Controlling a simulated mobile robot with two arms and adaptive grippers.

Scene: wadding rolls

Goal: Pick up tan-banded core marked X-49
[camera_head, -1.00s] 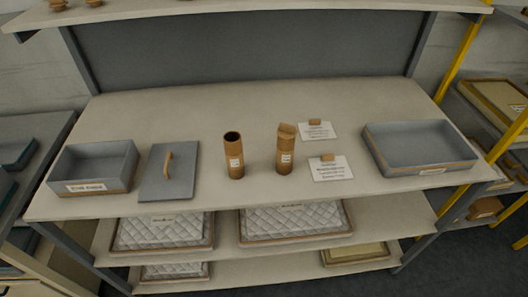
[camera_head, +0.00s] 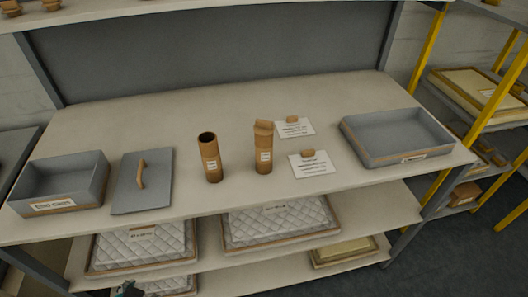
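Two brown cardboard cores stand upright on the bench. The print on both labels is too small to read, so I cannot tell which is X-49. A small dark piece (camera_head: 130,289), probably the tip of my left gripper, shows at the bottom edge, well below and apart from the cores. Its fingers cannot be made out. My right gripper is not in view.
On the bench (camera_head: 235,205), a grey bin (camera_head: 60,204) and a grey lid with a handle (camera_head: 143,182) lie left. Two white cards (camera_head: 312,164) (camera_head: 293,128) and a grey tray (camera_head: 400,158) lie right. Quilted pads (camera_head: 278,222) fill the shelf below. The bench's front edge is clear before the cores.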

